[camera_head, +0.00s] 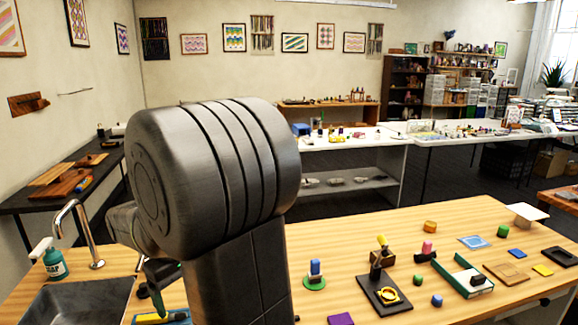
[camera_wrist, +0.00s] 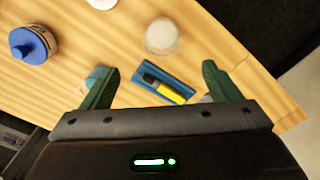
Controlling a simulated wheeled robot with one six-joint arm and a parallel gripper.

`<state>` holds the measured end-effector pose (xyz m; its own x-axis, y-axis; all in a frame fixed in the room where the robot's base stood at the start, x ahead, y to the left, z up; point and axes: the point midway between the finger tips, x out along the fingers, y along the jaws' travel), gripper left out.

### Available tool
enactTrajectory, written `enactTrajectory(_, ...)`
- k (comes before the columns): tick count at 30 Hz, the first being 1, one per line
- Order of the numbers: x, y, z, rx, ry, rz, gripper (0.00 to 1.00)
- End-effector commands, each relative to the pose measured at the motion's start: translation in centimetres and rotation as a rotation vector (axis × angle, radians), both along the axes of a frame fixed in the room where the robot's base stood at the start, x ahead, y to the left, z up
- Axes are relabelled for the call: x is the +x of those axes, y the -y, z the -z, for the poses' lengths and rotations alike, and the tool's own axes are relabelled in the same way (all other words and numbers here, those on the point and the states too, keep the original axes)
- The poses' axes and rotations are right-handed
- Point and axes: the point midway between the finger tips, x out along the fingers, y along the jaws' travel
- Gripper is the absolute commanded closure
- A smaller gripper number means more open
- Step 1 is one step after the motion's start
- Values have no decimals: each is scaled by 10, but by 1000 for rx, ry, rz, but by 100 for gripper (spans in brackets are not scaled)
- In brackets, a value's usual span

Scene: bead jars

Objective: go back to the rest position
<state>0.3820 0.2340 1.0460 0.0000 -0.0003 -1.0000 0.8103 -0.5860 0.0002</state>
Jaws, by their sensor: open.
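My gripper (camera_wrist: 156,68) is open, with its two green fingers wide apart and nothing gripped between them. It is above the wooden table (camera_wrist: 85,50). Beyond the fingers, a blue tray (camera_wrist: 150,87) holds a yellow and black item (camera_wrist: 165,90). In the head view my large grey arm fills the left middle and hides part of the table. Part of my gripper (camera_head: 160,275) shows left of the arm, above the blue tray (camera_head: 178,319).
A clear round jar (camera_wrist: 161,37) and a blue-topped container (camera_wrist: 33,45) stand near the gripper. A sink (camera_head: 75,300), tap (camera_head: 75,225) and soap bottle (camera_head: 53,260) are at left. Several small items, including a dark stand (camera_head: 372,300) and green-edged tray (camera_head: 460,277), occupy the right side.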

Motion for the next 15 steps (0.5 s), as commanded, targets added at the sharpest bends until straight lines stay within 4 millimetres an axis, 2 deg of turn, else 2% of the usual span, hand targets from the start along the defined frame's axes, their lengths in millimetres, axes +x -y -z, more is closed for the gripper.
enactTrajectory(1,0,0,-6,0,0,3,16)
enactTrajectory(15,0,0,75,-3,-4,3,16)
